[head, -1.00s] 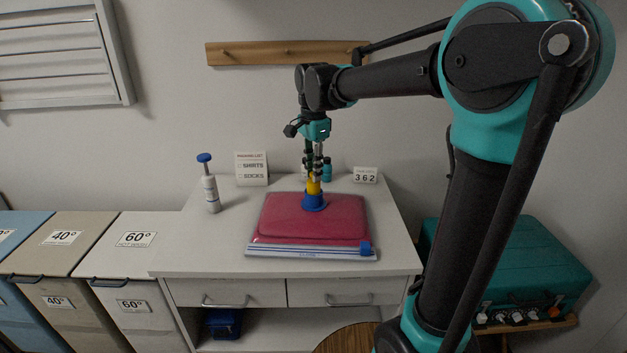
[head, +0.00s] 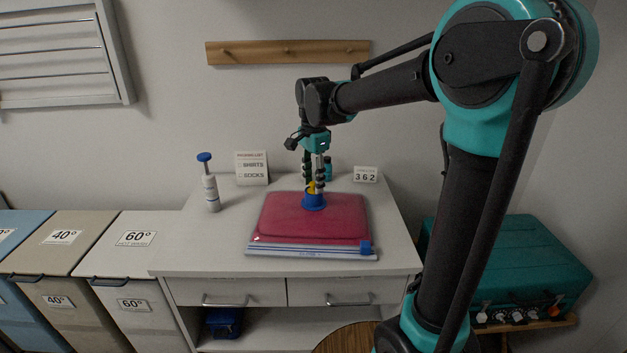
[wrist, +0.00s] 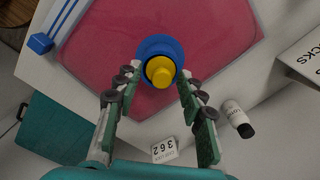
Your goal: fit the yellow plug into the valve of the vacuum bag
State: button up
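The red vacuum bag (head: 285,228) lies flat on the white cabinet top and shows in the wrist view (wrist: 215,35). Its blue valve (head: 314,202) stands upright near the bag's back edge, and shows as a blue ring in the wrist view (wrist: 146,50). The yellow plug (wrist: 160,71) sits in the valve, with its top showing above the blue rim; how deep it sits is hidden. My gripper (wrist: 157,76) points down over the valve, its fingers apart on both sides of the plug with visible gaps. It is open.
A white pump with a blue top (head: 210,188) stands left of the bag. Laundry bins (head: 130,245) stand left, a teal case (head: 520,265) right.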

aim_at(313, 183)
jog(key=shift+r, duration=0.1)
notch_tip(313, 183, up, 12)
dwell(0.5)
